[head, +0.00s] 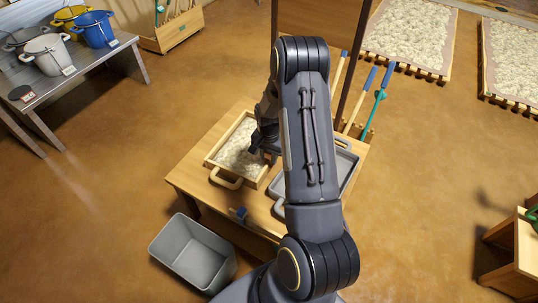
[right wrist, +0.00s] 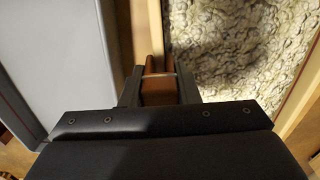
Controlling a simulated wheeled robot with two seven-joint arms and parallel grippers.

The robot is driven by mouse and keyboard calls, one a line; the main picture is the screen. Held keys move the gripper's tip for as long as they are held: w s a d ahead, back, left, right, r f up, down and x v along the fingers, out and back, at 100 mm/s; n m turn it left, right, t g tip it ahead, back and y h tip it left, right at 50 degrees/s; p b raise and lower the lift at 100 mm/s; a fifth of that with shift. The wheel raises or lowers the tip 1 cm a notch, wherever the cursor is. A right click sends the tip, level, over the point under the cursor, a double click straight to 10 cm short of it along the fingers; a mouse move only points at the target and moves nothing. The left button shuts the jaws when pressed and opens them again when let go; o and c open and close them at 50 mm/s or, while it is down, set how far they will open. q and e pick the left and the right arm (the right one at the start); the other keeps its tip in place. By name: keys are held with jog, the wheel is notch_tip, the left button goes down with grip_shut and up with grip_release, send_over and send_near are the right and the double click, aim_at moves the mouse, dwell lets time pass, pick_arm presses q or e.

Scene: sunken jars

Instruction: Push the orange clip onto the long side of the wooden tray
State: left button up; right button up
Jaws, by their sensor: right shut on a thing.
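The wooden tray (head: 212,163) stands on the wooden table and holds a pale, lumpy material. One long wall of it (right wrist: 154,28) runs up the middle of the right wrist view. My right gripper (head: 262,142) is at the tray's right long side in the head view, partly hidden by my arm. In the right wrist view it is shut on the orange clip (right wrist: 158,97). The clip's two prongs point toward the wall and meet its line. I cannot tell how far the clip sits over the wall. My left gripper is not in view.
A grey tray (head: 347,163) stands close on the right of the wooden tray. A small blue item (head: 238,213) lies at the table's front edge. A grey bin (head: 192,252) is on the floor in front. Long-handled tools (head: 375,100) lean behind the table.

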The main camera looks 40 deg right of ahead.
jog(key=shift+f+b, duration=0.35)
jog(key=shift+f, duration=0.4)
jog(key=shift+f+b, duration=0.45)
dwell(0.3)
jog(key=shift+s+a+f, duration=0.1)
jog(key=shift+f, duration=0.05)
grip_shut()
jog(key=shift+o, duration=1.3)
grip_release()
grip_shut()
jog(key=shift+o, duration=0.2)
grip_release()
jog(key=o, duration=0.7)
